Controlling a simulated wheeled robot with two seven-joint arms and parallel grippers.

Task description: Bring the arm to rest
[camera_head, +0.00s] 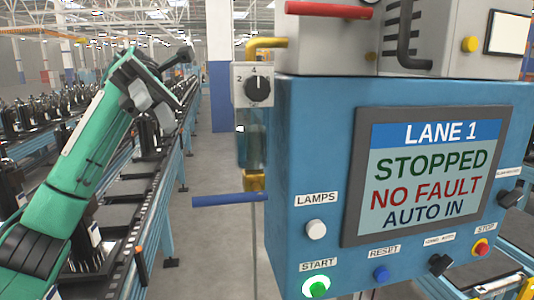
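My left arm (70,185), green with dark joints, comes in from the lower left and reaches up and away over the conveyor. My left gripper (178,60) is at its far end, left of the control panel and apart from it. Its fingers are small and seen at an angle, so I cannot tell whether they are open. I see nothing clearly held in it. My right gripper is not in view.
A blue control panel (300,130) fills the right side. Its screen (425,170) reads LANE 1, STOPPED, NO FAULT, AUTO IN. The START button (316,287) glows green. A blue handle (230,200) juts left. Conveyors (125,215) carry dark parts. Grey floor (215,165) lies between.

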